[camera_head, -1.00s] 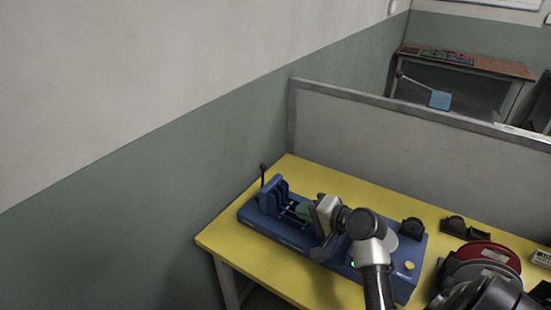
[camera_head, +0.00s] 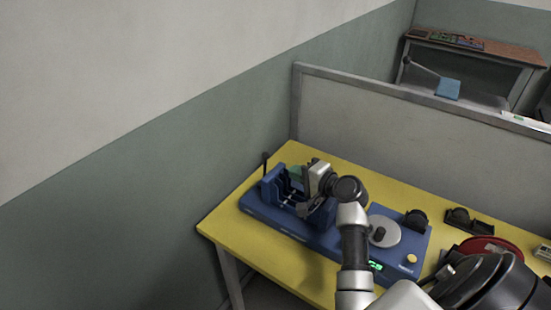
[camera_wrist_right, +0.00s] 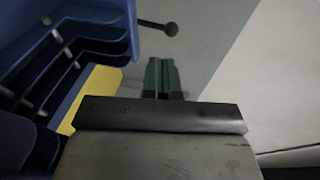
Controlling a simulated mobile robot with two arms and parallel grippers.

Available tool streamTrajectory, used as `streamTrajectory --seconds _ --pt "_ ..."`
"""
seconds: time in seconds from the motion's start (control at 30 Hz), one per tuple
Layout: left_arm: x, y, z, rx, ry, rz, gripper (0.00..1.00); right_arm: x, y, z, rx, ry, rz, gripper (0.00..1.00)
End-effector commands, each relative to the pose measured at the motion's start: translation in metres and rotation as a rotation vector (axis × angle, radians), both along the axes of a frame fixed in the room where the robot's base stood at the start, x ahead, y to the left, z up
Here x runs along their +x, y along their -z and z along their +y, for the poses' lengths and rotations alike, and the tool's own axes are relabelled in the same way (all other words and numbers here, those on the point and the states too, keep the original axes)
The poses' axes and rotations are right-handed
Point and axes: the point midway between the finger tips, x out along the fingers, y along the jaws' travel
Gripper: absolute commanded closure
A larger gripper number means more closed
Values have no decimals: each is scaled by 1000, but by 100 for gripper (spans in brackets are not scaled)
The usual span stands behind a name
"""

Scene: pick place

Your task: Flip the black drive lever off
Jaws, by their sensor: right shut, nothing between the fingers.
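The black drive lever (camera_head: 265,160) stands upright at the far left end of the blue machine (camera_head: 290,229). It is a thin rod with a ball knob at its tip. In the right wrist view the lever (camera_wrist_right: 170,29) reaches out from the left, beyond my fingertips and apart from them. My right gripper (camera_head: 294,171) is above the left part of the machine, to the right of the lever. Its green fingers (camera_wrist_right: 162,75) are shut and empty. My left gripper is not in view.
The blue machine carries a grey disc (camera_head: 386,232), a lit green display (camera_head: 375,266) and a yellow button (camera_head: 412,258). It stands on a yellow table (camera_head: 233,246). A black holder (camera_head: 480,226) and a red disc are at the right. A grey partition (camera_head: 375,120) borders the back.

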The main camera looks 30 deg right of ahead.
Motion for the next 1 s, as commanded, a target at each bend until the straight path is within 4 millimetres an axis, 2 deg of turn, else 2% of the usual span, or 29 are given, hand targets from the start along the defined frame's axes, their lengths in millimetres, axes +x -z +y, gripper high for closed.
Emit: streamTrajectory --seconds 0.03,0.2,0.4,0.6,1.0 --pt "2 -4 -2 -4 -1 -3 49 12 0 3 5 -2 0 100" --pt "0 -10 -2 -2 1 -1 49 45 6 11 3 -2 0 100" --pt "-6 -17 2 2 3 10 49 70 3 16 1 -1 0 100" --pt "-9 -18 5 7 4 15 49 78 4 18 -1 0 2 100" --pt "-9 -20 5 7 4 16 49 81 3 18 -5 -1 9 100"
